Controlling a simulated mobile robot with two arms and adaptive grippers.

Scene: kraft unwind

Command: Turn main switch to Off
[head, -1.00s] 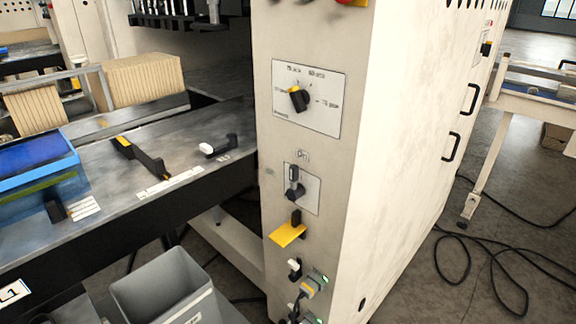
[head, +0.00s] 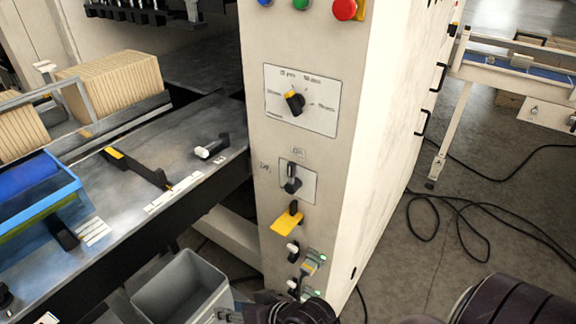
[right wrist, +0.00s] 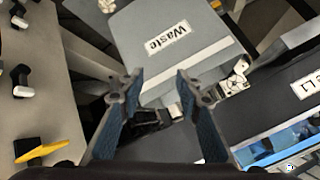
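The cream machine panel (head: 330,190) carries a black rotary switch (head: 291,178) on a small plate at mid height. Its handle looks upright, towards a small label above it; a second small label is at its left, and the lettering is hard to read. I take this to be the main switch. My right gripper (head: 245,312) is at the bottom edge of the head view, well below the switch. In the right wrist view my right gripper (right wrist: 158,88) is open and empty, fingers apart over the grey bin. My left gripper is not in view.
Above is a larger dial (head: 294,102) with a yellow mark; below, a yellow lever (head: 287,224) and white-tipped toggles. The waste bin (head: 180,290) stands left of the panel, beside a table (head: 190,190). Cables lie on the floor at right.

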